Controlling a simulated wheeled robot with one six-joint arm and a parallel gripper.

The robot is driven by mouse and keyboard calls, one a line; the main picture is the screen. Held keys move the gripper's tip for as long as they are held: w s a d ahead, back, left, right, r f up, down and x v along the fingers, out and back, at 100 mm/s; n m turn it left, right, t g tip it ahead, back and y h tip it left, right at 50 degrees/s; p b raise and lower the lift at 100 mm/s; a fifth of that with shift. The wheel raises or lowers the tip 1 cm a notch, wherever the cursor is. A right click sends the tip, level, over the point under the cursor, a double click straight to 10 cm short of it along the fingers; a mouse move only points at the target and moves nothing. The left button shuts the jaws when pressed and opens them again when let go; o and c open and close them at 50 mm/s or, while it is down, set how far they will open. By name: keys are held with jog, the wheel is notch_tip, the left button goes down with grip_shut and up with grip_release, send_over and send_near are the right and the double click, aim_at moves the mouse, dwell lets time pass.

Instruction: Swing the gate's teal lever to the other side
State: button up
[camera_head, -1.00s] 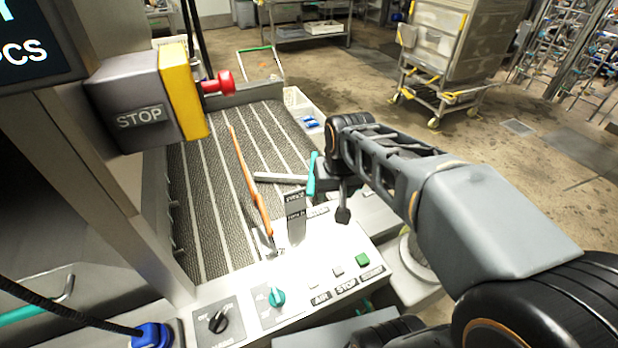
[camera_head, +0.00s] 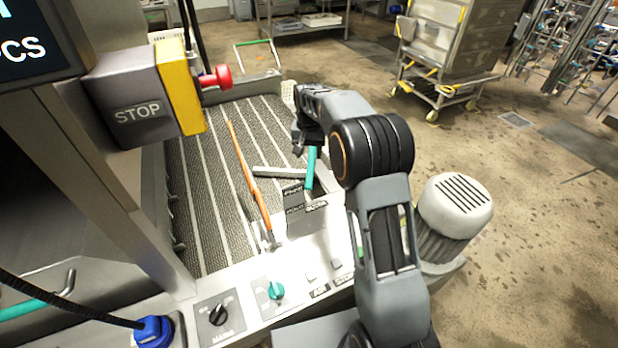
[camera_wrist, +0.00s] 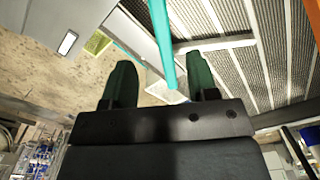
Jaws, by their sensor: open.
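The teal lever (camera_head: 310,170) stands beside the right edge of the conveyor, behind the control panel. A flat grey metal bar (camera_head: 277,172) reaches from near it over the belt; I take this for the gate. My gripper (camera_head: 299,148) is at the lever's upper end, partly hidden by my own arm. In the wrist view the two dark fingers (camera_wrist: 162,82) are apart, and the teal lever (camera_wrist: 164,45) runs down between them in the picture. I cannot tell whether either finger touches it.
The panel has a teal knob (camera_head: 276,291) and a black knob (camera_head: 218,314). A motor (camera_head: 455,208) stands at right.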

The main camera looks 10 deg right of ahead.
aim_at(309, 179)
notch_tip(309, 179, down, 11)
jog(key=shift+f+p, duration=0.1)
jog(key=shift+p, duration=0.2)
jog(key=shift+c, duration=0.5)
grip_shut()
